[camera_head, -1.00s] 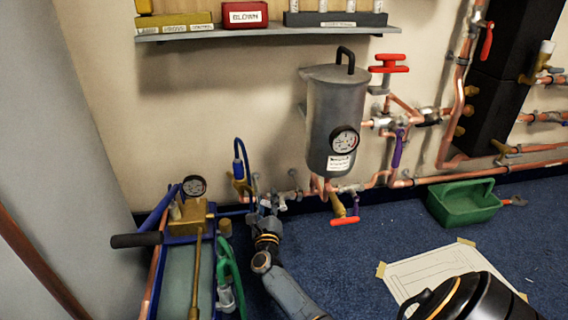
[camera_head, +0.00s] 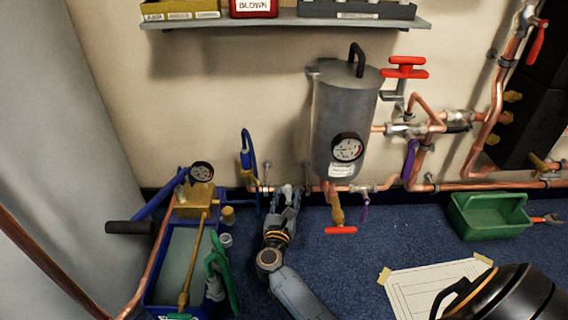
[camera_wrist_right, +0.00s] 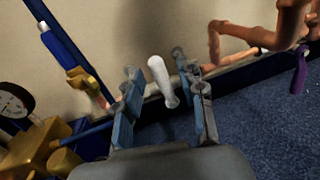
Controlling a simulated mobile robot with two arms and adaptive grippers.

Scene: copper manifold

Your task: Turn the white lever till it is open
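The white lever (camera_wrist_right: 162,82) stands up from the pipe low on the wall, tilted slightly in the right wrist view. My right gripper (camera_wrist_right: 163,88) is open, with one finger on each side of the lever and visible gaps between. In the head view my right gripper (camera_head: 287,192) reaches the low pipe left of the grey tank, and the lever (camera_head: 287,189) is a small pale spot between its fingertips. The lever's base is partly hidden. My left gripper is not in view.
The grey tank (camera_head: 341,125) hangs right of the gripper, with a red handle (camera_head: 341,230) below it. A blue hose (camera_head: 247,150) and a pump (camera_head: 185,250) stand left. A green tray (camera_head: 490,218) is on the floor at right.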

